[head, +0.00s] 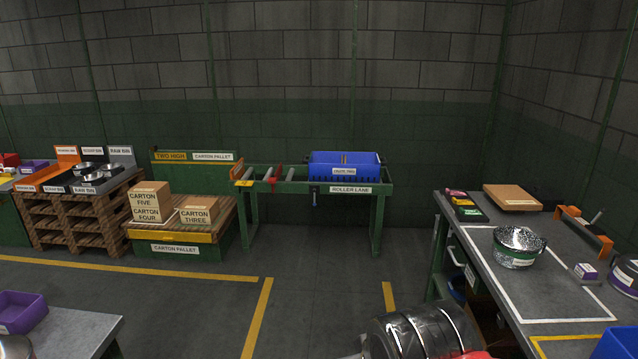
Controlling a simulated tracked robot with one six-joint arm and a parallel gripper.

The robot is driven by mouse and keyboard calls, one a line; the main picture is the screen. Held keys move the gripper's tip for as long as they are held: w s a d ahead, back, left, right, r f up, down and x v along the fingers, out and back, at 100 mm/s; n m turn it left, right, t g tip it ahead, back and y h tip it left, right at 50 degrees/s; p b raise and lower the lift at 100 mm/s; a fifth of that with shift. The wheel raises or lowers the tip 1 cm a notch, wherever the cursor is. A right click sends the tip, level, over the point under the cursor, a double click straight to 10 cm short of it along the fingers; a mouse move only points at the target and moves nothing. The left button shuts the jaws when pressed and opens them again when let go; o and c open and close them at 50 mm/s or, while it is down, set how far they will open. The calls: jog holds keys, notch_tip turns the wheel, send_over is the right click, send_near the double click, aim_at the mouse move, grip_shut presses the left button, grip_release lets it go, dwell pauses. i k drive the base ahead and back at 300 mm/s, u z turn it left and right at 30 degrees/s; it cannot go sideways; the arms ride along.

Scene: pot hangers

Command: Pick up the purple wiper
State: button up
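I cannot single out the purple wiper with certainty. A small grey and purple block with a white label (585,271) lies on the right bench (560,300), near its right side, and may be it. It is too small to tell its shape. It stands apart from the speckled pot (518,247) to its left. A purple-banded round container (625,275) is beside it, cut off by the right edge of the picture. My gripper is not visible in the head view.
A shiny ribbed cylinder (420,335) with red parts fills the bottom centre. An orange-ended rack (584,232) and a brown board (512,197) lie on the right bench. A purple bin (22,311) is at lower left.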

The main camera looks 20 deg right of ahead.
aim_at(584, 274)
jog(key=z, duration=0.2)
jog(key=i, duration=1.5)
jog(key=z, duration=0.55)
jog(key=i, duration=0.75)
jog(key=z, duration=0.65)
jog(key=i, duration=0.6)
jog(key=z, duration=1.1)
jog(key=i, duration=0.9)
jog(key=z, duration=0.65)
